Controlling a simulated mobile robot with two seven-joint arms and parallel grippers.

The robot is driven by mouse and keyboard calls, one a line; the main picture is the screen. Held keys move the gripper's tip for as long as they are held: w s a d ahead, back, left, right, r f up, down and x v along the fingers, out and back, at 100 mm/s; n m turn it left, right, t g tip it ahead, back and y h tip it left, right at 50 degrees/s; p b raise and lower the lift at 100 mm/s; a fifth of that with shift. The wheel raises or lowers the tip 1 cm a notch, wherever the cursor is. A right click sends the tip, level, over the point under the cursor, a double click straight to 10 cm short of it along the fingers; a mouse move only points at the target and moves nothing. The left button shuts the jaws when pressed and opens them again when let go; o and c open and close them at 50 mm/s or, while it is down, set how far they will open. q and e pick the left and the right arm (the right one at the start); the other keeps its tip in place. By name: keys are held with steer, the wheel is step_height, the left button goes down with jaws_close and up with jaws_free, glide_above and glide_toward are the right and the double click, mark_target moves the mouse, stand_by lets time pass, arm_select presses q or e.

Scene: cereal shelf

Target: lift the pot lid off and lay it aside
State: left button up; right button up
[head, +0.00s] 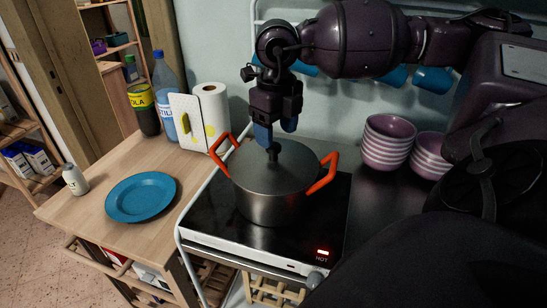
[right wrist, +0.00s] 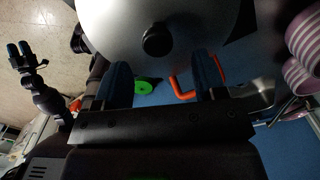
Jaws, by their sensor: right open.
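The steel pot (head: 268,203) with orange handles stands on the hob. Its grey lid (head: 250,168) lies on it, with a dark knob (head: 273,150) at the middle. My right gripper (head: 276,133) points down over the lid, with its blue fingers close to the knob. In the right wrist view the fingers of the right gripper (right wrist: 162,83) are wide apart with nothing between them. The lid (right wrist: 190,22) and knob (right wrist: 157,42) lie beyond the fingertips. What looks like my left gripper (right wrist: 22,54) shows small at the left there; its opening is unclear.
The black hob (head: 325,215) shows a red HOT light. Striped bowls (head: 386,145) stand right of the pot. On the wooden table at left are a blue plate (head: 141,197), bottles (head: 164,90) and a paper roll (head: 212,108). Bare wood surrounds the plate.

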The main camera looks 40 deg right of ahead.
mark_target(275, 146)
steer(key=shift+w+a+f, duration=0.1)
steer(key=shift+w+f, duration=0.05)
steer(key=shift+f, duration=2.2)
steer(key=shift+c, duration=0.3)
steer(key=c, duration=1)
steer(key=shift+r, duration=0.1)
step_height(275, 146, up, 20)
steer(key=shift+p, duration=0.35)
